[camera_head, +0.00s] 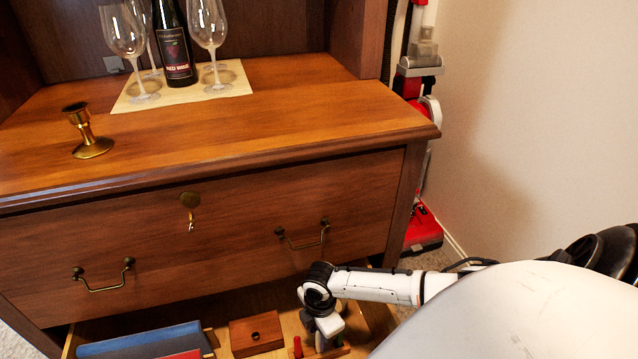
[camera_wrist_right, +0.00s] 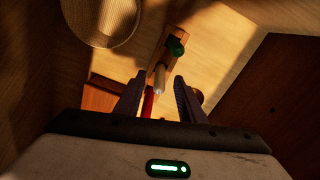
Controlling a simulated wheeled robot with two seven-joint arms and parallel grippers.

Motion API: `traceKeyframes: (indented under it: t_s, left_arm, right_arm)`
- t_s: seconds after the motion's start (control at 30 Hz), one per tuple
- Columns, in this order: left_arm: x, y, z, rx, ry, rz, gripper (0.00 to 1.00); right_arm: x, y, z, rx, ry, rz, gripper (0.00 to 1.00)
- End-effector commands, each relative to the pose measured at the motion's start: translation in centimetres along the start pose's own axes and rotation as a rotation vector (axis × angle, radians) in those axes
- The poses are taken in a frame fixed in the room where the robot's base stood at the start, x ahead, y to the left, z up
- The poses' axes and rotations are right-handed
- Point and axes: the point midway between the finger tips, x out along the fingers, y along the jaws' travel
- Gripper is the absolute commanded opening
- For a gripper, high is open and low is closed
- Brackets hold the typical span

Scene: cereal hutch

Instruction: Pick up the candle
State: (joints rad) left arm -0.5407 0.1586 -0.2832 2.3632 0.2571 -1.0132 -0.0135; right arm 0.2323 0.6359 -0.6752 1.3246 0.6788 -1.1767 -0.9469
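A slim cream stick (camera_wrist_right: 159,78), which looks like the candle, is in the open lower drawer, seen in the right wrist view. It lies or stands by a wooden piece with a green knob (camera_wrist_right: 175,46) and a red stick (camera_wrist_right: 147,104). The red stick also shows in the head view (camera_head: 297,347). My right gripper (camera_wrist_right: 158,92) reaches down into the drawer. Its two fingers are apart, one on each side of the cream stick's near end, with gaps visible. In the head view the gripper is mostly hidden by its own wrist. My left gripper is out of view.
The lower drawer (camera_head: 70,347) also holds a blue book (camera_head: 145,340) and a wooden box (camera_head: 257,333). Drawer handles (camera_head: 303,236) project above. A brass candle holder (camera_head: 86,131), wine glasses and a bottle (camera_head: 173,45) stand on the hutch top.

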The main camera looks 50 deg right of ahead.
Motion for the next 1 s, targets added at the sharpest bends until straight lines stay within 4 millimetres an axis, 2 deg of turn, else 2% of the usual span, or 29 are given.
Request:
traceKeyframes:
  t_s: [0.1,0.3,0.73,0.87,1.0]
  left_arm:
    - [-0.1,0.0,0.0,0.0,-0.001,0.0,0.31]
    - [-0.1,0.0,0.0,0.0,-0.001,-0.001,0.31]
    - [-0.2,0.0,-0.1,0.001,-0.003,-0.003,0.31]
    - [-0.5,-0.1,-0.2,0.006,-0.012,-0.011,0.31]
    - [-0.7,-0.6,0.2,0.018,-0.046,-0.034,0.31]
  right_arm:
    - [-0.1,0.0,0.0,0.0,0.0,0.001,0.34]
    - [-0.2,0.0,0.0,0.0,0.0,0.001,0.01]
    - [-0.5,0.1,0.0,0.0,0.0,0.001,0.0]
    - [-1.6,0.1,0.0,0.0,0.001,0.002,0.0]
    - [-3.9,0.2,0.1,-0.001,0.0,0.003,0.0]
